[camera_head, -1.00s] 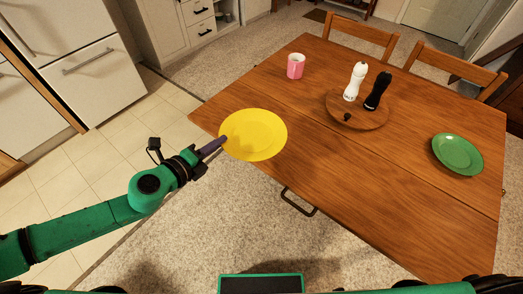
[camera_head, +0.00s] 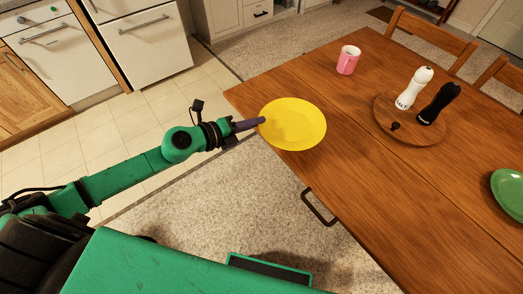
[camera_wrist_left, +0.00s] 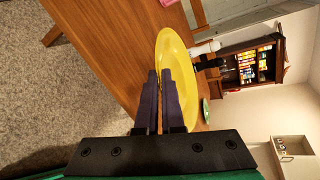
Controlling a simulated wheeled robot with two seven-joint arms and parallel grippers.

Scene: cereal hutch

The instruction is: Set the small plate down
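The yellow plate (camera_head: 297,122) is over the near-left corner of the wooden table in the head view. My left gripper (camera_head: 262,121) is at its left rim. In the left wrist view the two dark fingers (camera_wrist_left: 160,100) are close together, with the rim of the yellow plate (camera_wrist_left: 180,72) between their tips. The plate looks roughly level; whether it touches the tabletop I cannot tell. My right gripper is not in view.
The wooden table (camera_head: 350,185) has a bare stretch right of the yellow plate. A round wooden tray (camera_head: 384,124) bears a white shaker (camera_head: 414,88) and a black shaker (camera_head: 438,104). Chairs (camera_head: 432,37) stand at the far side.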

